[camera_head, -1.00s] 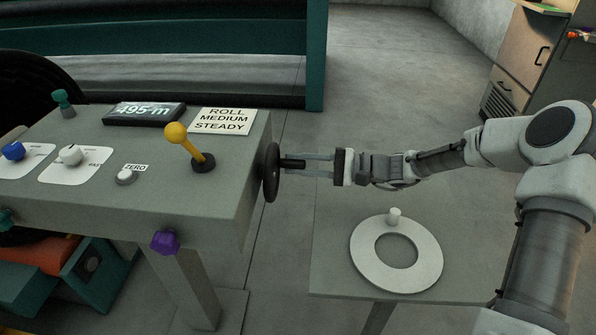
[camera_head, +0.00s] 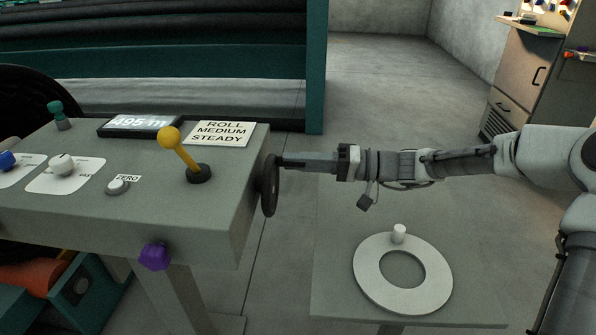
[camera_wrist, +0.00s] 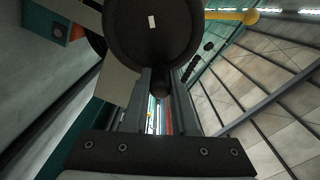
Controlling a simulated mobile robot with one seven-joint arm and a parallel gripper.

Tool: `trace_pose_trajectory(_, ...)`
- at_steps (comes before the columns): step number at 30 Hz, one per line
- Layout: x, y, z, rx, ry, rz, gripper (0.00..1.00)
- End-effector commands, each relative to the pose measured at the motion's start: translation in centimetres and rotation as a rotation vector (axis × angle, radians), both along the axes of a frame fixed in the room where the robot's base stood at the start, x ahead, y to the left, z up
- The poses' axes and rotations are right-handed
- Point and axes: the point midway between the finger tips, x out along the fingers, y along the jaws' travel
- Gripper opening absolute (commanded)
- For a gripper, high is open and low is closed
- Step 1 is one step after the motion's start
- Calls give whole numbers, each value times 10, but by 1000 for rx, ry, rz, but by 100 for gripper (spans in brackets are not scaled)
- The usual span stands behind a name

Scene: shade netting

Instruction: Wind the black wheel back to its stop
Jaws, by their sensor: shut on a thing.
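The black wheel (camera_head: 269,185) stands upright on the right end of the grey console (camera_head: 215,225). In the head view I see it nearly edge-on, with its crank handle pointing right. My gripper (camera_head: 285,161) reaches in from the right and is shut on that handle near the wheel's upper part. In the wrist view the wheel's dark face (camera_wrist: 152,35) fills the top middle, with a small white mark on it. The fingers (camera_wrist: 160,95) run up to the handle (camera_wrist: 159,88) just below the face. The wheel's stop is not visible.
A yellow-knobbed lever (camera_head: 183,150) and a ZERO button (camera_head: 118,186) are on the console top, with a purple knob (camera_head: 155,257) on its front. A low table (camera_head: 335,290) below my arm holds a white ring (camera_head: 372,285) with a peg. Floor beyond is clear.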

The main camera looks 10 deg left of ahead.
Motion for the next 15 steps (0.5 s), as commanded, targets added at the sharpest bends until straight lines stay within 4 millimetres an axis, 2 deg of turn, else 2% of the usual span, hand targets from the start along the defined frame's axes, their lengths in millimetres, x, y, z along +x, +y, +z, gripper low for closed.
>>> trace_pose_trajectory(15,-20,-2,14,26,-488,-1,0)
